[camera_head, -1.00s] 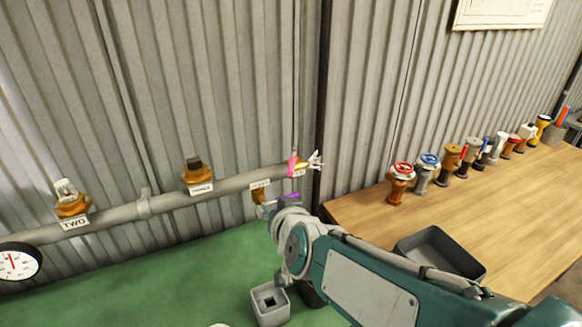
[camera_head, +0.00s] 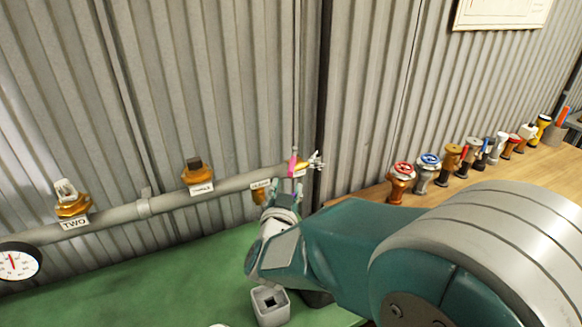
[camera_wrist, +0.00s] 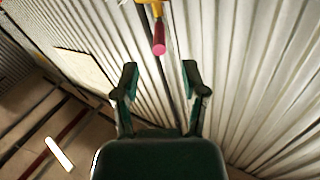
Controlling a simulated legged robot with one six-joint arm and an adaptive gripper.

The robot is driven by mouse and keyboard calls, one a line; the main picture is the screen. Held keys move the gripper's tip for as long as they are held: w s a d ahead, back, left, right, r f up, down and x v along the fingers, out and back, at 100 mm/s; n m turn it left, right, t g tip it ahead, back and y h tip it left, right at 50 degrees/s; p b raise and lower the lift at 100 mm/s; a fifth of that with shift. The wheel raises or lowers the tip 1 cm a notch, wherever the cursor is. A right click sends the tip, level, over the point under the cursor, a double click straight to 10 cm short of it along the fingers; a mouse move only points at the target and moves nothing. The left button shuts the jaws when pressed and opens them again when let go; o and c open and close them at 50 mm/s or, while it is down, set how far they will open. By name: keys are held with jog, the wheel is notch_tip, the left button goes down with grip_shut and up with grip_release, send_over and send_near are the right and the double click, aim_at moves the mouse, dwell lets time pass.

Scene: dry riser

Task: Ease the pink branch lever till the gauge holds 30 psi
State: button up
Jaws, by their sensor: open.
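The pink lever (camera_head: 292,165) sits near the right end of the grey pipe (camera_head: 235,184), on a brass valve. In the wrist view the pink lever (camera_wrist: 159,38) points toward my gripper (camera_wrist: 160,77), just beyond and roughly midway between the fingertips. My gripper is open and empty, and no contact with the lever shows. In the head view my wrist is just below the pipe's right end. The pressure gauge (camera_head: 16,262) is at the far left, its red needle pointing roughly upward; its numbers are too small to read.
Brass valves labelled TWO (camera_head: 73,206) and THREE (camera_head: 196,174) stand on the pipe. A grey square box (camera_head: 270,306) is on the green bench (camera_head: 130,290). Several valves (camera_head: 430,168) line the wooden table at right. Corrugated wall stands close behind the pipe.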

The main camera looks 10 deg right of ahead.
aim_at(291, 164)
jog(key=x, duration=0.8)
grip_shut()
